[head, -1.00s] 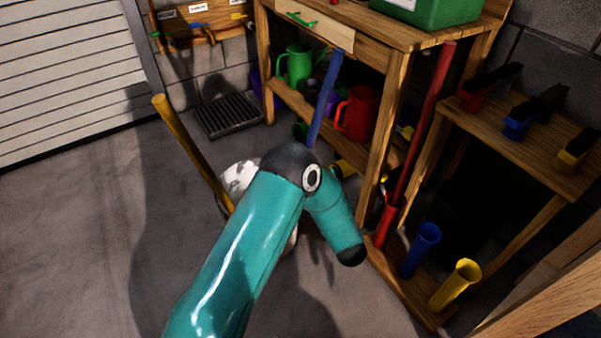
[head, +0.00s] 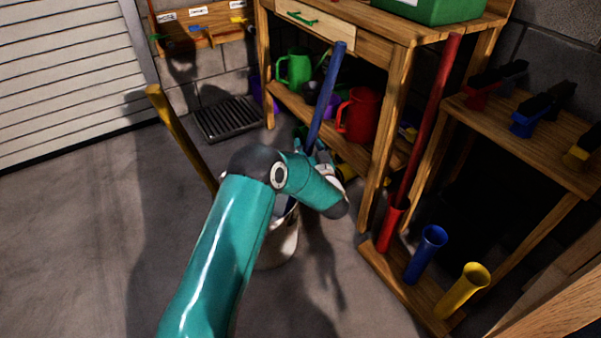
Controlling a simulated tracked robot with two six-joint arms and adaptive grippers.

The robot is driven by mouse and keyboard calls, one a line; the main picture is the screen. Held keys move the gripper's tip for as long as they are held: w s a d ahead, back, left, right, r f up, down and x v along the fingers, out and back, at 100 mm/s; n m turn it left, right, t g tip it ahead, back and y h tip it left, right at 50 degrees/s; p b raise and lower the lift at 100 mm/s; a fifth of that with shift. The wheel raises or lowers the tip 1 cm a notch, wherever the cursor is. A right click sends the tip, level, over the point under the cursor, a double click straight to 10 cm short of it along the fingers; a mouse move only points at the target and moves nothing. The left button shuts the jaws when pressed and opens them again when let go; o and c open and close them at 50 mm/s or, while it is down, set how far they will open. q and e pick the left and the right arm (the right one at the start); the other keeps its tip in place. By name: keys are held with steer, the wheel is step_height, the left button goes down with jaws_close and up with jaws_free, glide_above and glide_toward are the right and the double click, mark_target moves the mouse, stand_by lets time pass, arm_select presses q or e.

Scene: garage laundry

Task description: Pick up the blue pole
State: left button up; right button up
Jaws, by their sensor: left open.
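The blue pole (head: 326,97) stands tilted, its top leaning right in front of the wooden bench. Its lower end is hidden behind my left arm and gripper. A pale bucket (head: 278,245) is on the floor, mostly covered by my arm; I cannot tell whether the pole's foot is in it. My left gripper (head: 314,151) is open at the lower visible part of the blue pole, partly hidden behind my wrist. Whether its fingers are around or beside the pole is unclear. My right gripper is not in view.
A yellow pole (head: 180,133) leans left of my arm. A red pole (head: 431,115) stands in a red holder (head: 389,229), beside a blue holder (head: 428,254) and a yellow holder (head: 464,288). The bench (head: 383,130) stands close behind. Floor at left is clear.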

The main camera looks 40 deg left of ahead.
arm_select(q)
jaws_close()
stand_by(0.3)
steer(key=shift+r, duration=0.2)
step_height(320, 180, up, 20)
steer(key=p, duration=0.7)
steer(key=shift+f, duration=0.15)
steer(key=shift+p, duration=0.3)
step_height(320, 180, up, 14)
steer(key=w+d+p, duration=0.2)
steer(key=p, duration=1)
steer(key=shift+d+f, duration=0.2)
